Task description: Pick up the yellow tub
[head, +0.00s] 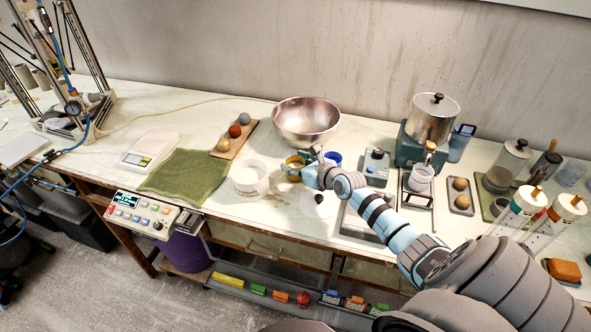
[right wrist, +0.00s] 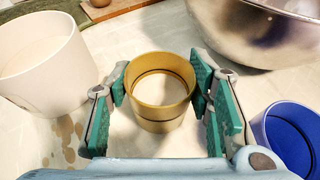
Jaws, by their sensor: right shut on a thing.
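The yellow tub (right wrist: 160,115) is a small, round, open cup and stands upright between the green finger pads of my right gripper (right wrist: 160,84). The pads press on it from both sides. I look down into its pale inside, which appears empty. In the head view the tub (head: 292,177) is at the middle of the bench, partly behind my right gripper (head: 304,170). I cannot tell whether its base touches the bench. My left gripper is not in view.
A white bucket (right wrist: 45,65) stands close left of the tub and a blue tub (right wrist: 285,140) close right. A large steel bowl (head: 305,118) is behind. Brownish spots mark the bench near the bucket. A green towel (head: 187,174) lies farther left.

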